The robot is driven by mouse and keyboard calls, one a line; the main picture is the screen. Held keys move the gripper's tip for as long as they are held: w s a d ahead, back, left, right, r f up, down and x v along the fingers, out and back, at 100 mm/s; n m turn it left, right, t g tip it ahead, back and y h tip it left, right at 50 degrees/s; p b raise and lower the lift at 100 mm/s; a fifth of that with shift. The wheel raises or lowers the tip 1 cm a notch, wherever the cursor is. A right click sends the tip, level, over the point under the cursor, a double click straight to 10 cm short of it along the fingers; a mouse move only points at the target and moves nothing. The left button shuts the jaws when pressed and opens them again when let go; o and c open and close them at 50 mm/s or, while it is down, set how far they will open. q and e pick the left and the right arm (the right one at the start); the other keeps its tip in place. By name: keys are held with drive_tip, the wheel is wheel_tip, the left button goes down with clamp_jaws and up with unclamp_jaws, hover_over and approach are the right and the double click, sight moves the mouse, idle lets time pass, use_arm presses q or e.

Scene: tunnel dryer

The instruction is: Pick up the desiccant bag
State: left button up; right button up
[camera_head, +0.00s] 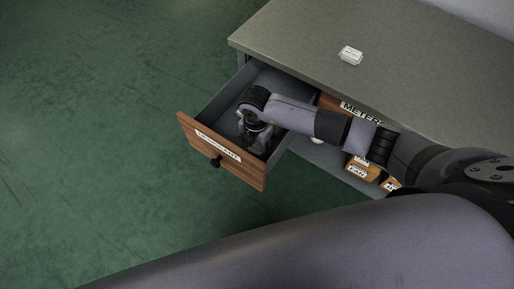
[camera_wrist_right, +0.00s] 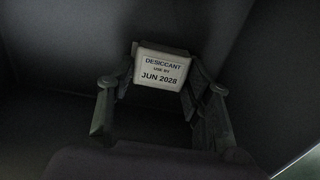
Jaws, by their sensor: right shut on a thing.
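The desiccant bag is a small pale block in the right wrist view (camera_wrist_right: 161,70), with a label reading "DESICCANT USE BY JUN 2028". My right gripper (camera_head: 254,143) reaches down into the open drawer, whose front (camera_head: 221,153) is wood with a label that seems to read "DESICCANT". The fingers of the gripper are on both sides of the bag in the right wrist view, shut on it. In the head view the bag is hidden by the gripper and arm. My left gripper is not in view.
The drawer's grey side walls (camera_head: 212,104) surround the gripper. A grey worktop (camera_head: 300,38) overhangs behind, with a small white labelled item (camera_head: 350,56) on it. A "METERS" label (camera_head: 362,113) and wooden labelled boxes (camera_head: 360,170) are under the worktop, to the right. Open green floor lies left.

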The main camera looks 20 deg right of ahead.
sight(256, 149)
drive_tip(key=shift+c, duration=0.5)
drive_tip(key=shift+r, duration=0.65)
wheel_tip(256, 149, up, 19)
drive_tip(key=shift+p, duration=0.45)
